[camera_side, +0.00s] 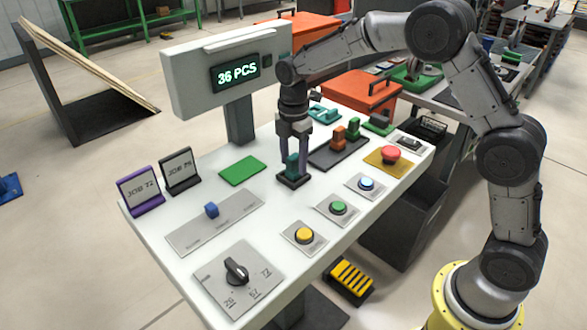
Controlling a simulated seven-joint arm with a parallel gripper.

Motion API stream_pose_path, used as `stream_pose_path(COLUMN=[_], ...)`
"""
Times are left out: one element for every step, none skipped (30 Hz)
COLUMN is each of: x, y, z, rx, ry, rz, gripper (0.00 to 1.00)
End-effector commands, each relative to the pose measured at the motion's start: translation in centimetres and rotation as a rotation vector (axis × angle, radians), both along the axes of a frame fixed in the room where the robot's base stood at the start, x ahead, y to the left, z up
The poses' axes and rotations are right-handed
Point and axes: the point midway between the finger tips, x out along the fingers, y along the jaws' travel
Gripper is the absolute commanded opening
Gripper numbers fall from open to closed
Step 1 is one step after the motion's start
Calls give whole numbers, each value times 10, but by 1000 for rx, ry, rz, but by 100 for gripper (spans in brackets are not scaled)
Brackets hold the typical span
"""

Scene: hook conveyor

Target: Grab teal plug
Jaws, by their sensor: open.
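The teal plug (292,164) stands upright in a small black socket base (293,181) near the middle of the white table. My gripper (293,170) points straight down over it. Its two fingers are open, one to the left and one to the right of the plug. I cannot tell whether either finger touches it.
A green pad (242,170) lies to the left. Buttons (338,208) line the front edge. A display reading "36 PCS" (235,73) stands behind on a post.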

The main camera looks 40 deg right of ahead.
Motion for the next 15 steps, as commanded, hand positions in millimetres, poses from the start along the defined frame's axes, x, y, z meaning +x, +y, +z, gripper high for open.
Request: stream_pose_path(x=[0,0,0,0,0,0,0,0,0,0,0,0,0,0,0], y=[0,0,0,0,0,0,0,0,0,0,0,0,0,0,0], z=[0,0,0,0,0,0,0,0,0,0,0,0,0,0,0], rx=[0,0,0,0,0,0,0,0,0,0,0,0,0,0,0], ry=[0,0,0,0,0,0,0,0,-1,-1,-1,-1,-1,-1,-1], rz=[0,0,0,0,0,0,0,0,0,0,0,0,0,0,0], gripper=[60,60,60,60,60,53,47,42,35,29,24,17,11,6,0])
